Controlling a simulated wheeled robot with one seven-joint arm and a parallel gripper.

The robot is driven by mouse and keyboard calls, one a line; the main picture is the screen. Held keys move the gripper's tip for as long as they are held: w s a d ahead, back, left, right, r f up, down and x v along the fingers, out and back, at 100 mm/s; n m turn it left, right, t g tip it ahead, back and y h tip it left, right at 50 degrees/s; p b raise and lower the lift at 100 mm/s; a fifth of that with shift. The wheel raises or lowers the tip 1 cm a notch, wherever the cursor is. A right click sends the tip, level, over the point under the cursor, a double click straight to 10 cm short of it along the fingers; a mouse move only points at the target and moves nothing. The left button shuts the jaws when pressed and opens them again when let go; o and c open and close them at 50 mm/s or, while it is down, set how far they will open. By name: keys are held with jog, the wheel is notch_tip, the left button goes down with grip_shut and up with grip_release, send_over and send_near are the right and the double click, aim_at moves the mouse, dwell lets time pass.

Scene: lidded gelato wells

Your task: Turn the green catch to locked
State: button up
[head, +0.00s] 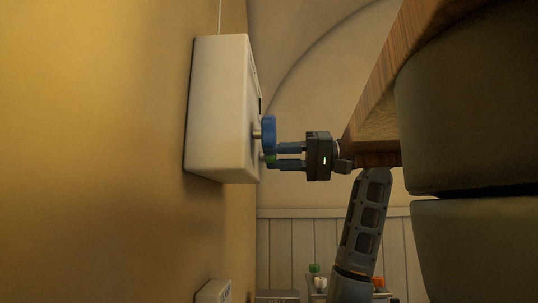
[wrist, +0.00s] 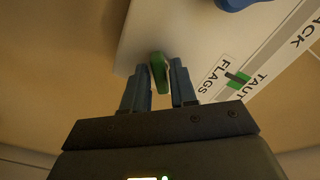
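The green catch (wrist: 160,75) is a small upright-looking lever on the white box (wrist: 150,25). In the wrist view it stands between the two blue fingers of my gripper (wrist: 159,82), with what looks like a narrow gap on each side. In the head view my gripper (head: 274,156) reaches left to the box (head: 222,105). Only a bit of the green catch (head: 269,158) shows there, at the fingertips. The fingers look open around the catch, without a clear grip on it.
A blue knob (head: 268,134) sticks out of the box close above my fingers. A label strip (wrist: 238,78) reading "FLAGS" and "TAUT", with a green mark, lies right of the catch. A wooden edge (head: 400,70) is at the right. Small bottles (head: 314,268) stand low at the back.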

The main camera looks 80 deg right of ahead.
jog(key=shift+o, duration=1.1)
jog(key=shift+s, duration=0.1)
jog(key=shift+s+d, duration=0.1)
jog(key=shift+s, duration=1.1)
jog(key=shift+n+b, duration=0.7)
jog(key=shift+n, duration=0.5)
jog(key=shift+w, duration=0.1)
jog(key=shift+w, duration=1.2)
